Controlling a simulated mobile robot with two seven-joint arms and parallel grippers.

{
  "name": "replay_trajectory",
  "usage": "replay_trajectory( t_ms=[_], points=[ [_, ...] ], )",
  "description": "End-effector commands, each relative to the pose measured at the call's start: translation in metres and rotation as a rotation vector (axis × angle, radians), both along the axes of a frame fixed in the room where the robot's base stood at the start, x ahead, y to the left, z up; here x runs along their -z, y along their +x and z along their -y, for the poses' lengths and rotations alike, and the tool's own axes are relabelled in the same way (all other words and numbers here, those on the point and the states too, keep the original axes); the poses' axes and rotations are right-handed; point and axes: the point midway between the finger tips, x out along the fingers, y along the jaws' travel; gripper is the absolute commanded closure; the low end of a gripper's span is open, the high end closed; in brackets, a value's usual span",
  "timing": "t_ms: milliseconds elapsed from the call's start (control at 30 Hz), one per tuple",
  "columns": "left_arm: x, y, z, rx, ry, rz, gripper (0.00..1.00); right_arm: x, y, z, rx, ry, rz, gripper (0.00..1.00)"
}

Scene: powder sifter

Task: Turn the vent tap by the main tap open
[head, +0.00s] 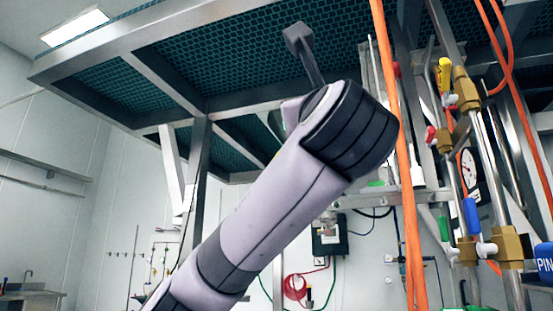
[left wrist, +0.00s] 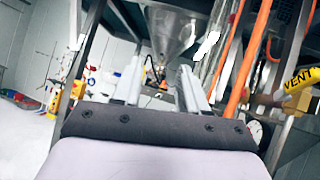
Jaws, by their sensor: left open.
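The vent tap's yellow handle, marked VENT (left wrist: 300,80), is at the right edge of the left wrist view, with a brass body beside it. In the head view a yellow handle (head: 445,75) stands upright by a brass valve (head: 465,90) at the upper right; its lettering cannot be read there. My left gripper (left wrist: 160,73) is open and empty, its fingers spread, to the left of the vent tap and apart from it. My right gripper is not in view.
A red-handled valve (head: 431,135) and a blue-handled valve (head: 471,215) sit on nearby pipes. An orange hose (head: 400,170) hangs between my left arm and the valves. A steel hopper (left wrist: 178,30) is beyond the fingers. A metal frame (head: 120,50) spans overhead.

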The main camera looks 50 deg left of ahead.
Motion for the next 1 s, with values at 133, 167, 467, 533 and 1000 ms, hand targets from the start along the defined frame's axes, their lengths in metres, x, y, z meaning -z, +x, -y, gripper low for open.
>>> replay_trajectory(
  t_ms=[133, 167, 467, 533, 1000],
  points=[
    [0.007, 0.004, -0.031, -0.026, -0.045, -0.004, 0.57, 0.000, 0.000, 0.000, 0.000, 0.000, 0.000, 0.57],
    [0.008, 0.004, -0.037, -0.031, -0.053, -0.004, 0.57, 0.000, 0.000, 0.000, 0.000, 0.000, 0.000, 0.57],
    [0.028, 0.018, -0.088, -0.056, -0.126, -0.012, 0.57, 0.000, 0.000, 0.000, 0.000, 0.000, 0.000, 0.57],
    [0.032, 0.021, -0.096, -0.058, -0.139, -0.014, 0.57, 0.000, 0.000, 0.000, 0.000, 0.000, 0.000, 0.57],
    [0.041, 0.026, -0.112, -0.059, -0.163, -0.014, 0.57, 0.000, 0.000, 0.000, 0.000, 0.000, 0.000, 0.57]
  ],
)
